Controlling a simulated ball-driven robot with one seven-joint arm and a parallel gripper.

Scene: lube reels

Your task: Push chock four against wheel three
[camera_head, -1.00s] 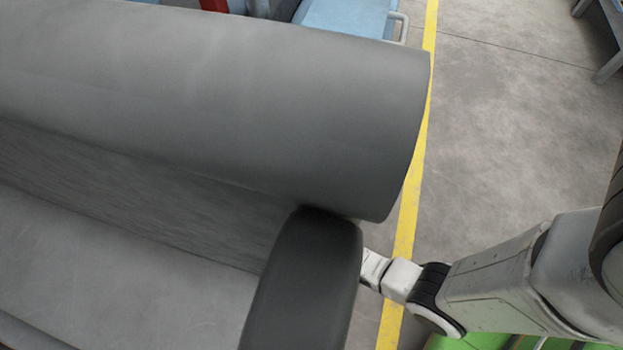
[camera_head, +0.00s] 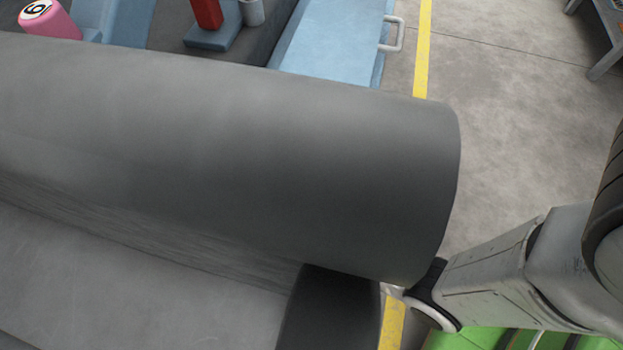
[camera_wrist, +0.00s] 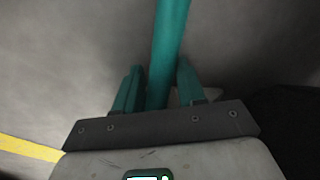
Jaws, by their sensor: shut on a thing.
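In the wrist view my gripper (camera_wrist: 157,78) is shut on a teal bar (camera_wrist: 168,40). The bar runs from between its teal fingers up to the top edge of the picture. Its far end is out of view, so I cannot tell what it belongs to. Behind it is a blurred grey surface. In the head view my gripper is hidden behind a large grey cylindrical form. No chock marked four and no wheel marked three can be made out in either view.
A pink cylinder (camera_head: 50,20) with a dark number in a white circle stands at top left. A red post (camera_head: 207,14) rises from a blue base. A blue surface (camera_head: 335,38) has a pale handle (camera_head: 392,36). Grey floor (camera_head: 500,130) with a yellow line (camera_head: 422,50) is open at right.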

